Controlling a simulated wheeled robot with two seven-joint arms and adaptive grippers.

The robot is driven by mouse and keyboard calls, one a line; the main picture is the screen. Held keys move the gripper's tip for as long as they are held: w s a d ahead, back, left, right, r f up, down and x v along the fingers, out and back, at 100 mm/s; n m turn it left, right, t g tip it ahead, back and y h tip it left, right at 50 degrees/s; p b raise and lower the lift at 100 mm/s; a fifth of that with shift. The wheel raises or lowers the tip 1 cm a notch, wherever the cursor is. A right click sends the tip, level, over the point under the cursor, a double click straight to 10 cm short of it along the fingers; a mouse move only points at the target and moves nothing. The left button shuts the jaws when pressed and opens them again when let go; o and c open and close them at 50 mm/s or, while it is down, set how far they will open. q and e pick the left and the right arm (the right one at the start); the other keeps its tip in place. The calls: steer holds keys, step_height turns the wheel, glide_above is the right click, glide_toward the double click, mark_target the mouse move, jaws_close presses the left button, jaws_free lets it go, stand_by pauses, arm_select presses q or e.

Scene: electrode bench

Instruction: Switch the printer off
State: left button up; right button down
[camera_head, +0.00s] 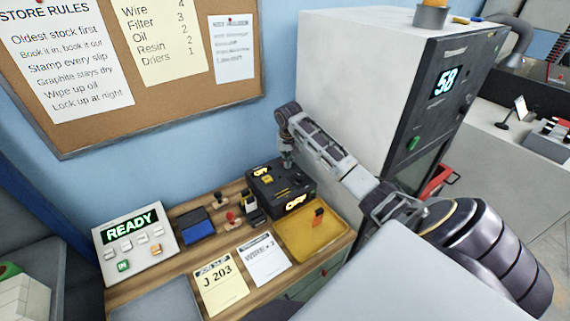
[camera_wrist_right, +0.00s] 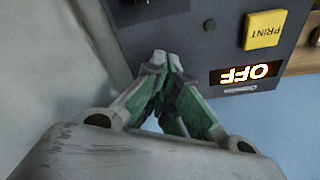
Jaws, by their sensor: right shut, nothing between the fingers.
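The printer (camera_head: 268,188) is a dark box on the wooden bench, with lit OFF readouts on its top and front. In the right wrist view, its dark face (camera_wrist_right: 222,50) shows a yellow PRINT button (camera_wrist_right: 264,29), a lit OFF readout (camera_wrist_right: 246,73), upside down, and a small dark round knob or button (camera_wrist_right: 209,25). My right gripper (camera_head: 288,163) points down just above the printer's back right part. Its fingers (camera_wrist_right: 161,62) are shut and empty near the panel; contact cannot be told. My left gripper is not in view.
A yellow tray (camera_head: 335,232) lies in front of the printer. Stamps (camera_head: 231,218), a blue pad (camera_head: 196,225) and a READY panel (camera_head: 133,240) are to the left. A tall white cabinet (camera_head: 345,75) stands close behind and right of the gripper.

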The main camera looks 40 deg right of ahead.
steer(key=shift+r, duration=3.35)
steer(key=shift+f, duration=0.1)
